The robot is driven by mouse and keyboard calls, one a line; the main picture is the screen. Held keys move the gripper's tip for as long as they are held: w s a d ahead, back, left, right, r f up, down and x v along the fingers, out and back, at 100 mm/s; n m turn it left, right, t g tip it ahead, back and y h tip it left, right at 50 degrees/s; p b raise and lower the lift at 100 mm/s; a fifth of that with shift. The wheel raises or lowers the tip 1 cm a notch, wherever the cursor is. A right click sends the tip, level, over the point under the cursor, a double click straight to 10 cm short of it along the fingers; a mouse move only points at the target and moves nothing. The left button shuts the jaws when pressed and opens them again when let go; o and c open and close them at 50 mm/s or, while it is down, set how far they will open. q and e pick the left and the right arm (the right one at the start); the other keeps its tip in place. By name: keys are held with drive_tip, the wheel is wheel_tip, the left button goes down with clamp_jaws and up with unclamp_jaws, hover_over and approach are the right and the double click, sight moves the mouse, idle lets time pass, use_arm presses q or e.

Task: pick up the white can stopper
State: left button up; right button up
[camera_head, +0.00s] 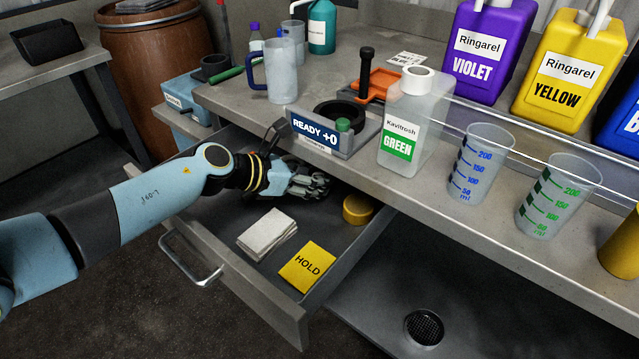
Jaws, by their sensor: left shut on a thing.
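My left gripper (318,187) reaches into the open drawer (222,247) from the left, low down near its back, under the bench edge. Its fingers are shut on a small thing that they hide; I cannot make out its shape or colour. No separate white stopper shows clearly. The translucent white can (410,130) with the green Kavitrosh label stands upright on the bench, with a white ring (418,77) at its top; I cannot tell whether its mouth is closed. My right gripper is not in view.
The drawer also holds a yellow round cap (357,209), folded cloths (267,234) and a yellow HOLD card (307,267). A READY sign (314,130) stands above the gripper at the bench edge. Measuring cups (480,165) stand to the right.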

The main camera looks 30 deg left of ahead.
use_arm(q)
drive_tip(key=shift+s+a+r, duration=0.1)
drive_tip(key=shift+s+r, duration=0.05)
drive_tip(key=shift+c, duration=1.4)
drive_tip(key=shift+s+a+r, duration=0.1)
drive_tip(key=shift+s+r, duration=0.1)
drive_tip(key=shift+s, duration=0.05)
drive_tip(key=v, duration=1.4)
drive_tip(key=shift+s+p, duration=0.1)
drive_tip(key=shift+p, duration=0.3)
drive_tip(key=shift+s+a+r, duration=0.15)
drive_tip(key=shift+s+r, duration=0.1)
drive_tip(key=shift+s, duration=0.05)
drive_tip(key=shift+c, duration=0.2)
